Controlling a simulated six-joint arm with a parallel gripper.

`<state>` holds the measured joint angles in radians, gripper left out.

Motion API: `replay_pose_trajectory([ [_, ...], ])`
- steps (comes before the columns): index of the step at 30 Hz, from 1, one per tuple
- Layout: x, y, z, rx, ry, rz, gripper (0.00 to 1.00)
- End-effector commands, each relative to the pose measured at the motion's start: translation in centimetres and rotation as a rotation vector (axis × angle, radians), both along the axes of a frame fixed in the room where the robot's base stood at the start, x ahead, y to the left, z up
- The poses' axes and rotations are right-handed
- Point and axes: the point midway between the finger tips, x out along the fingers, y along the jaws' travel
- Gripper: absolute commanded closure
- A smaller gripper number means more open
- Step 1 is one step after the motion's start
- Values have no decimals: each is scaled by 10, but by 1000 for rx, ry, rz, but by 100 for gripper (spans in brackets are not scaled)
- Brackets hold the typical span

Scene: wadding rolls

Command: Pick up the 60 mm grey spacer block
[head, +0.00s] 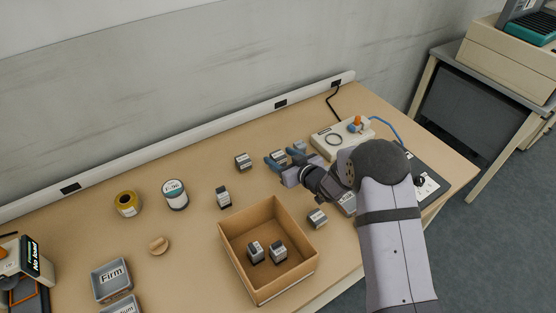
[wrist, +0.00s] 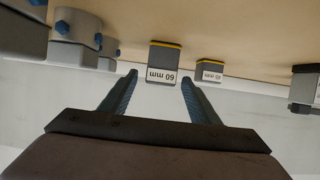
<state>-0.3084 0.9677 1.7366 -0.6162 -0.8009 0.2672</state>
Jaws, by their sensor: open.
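The 60 mm grey spacer block (wrist: 164,62), with a yellow edge and a white label, lies directly ahead of my gripper (wrist: 158,80) in the wrist view, its label upside down there. It appears in line with the gap between my two blue fingers; I cannot tell whether it is fully between them. My gripper is open and holds nothing. In the head view a grey block (head: 279,155) shows partly hidden at my gripper (head: 284,161), near the back of the table. I take this to be the same block.
A smaller labelled block (wrist: 209,71) stands beyond; its number is unclear. In the head view another block (head: 243,161) is left of my gripper. An open cardboard box (head: 236,262) holds two blocks. A device with a knob (head: 355,124) stands behind right. The back-left table is fairly clear.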

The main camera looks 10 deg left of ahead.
Motion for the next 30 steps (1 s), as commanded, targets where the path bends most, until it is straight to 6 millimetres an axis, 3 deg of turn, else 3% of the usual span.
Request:
replay_pose_trajectory([
  [11,7,8,-4,1,2,1,44],
  [30,39,38,-20,0,0,1,44],
])
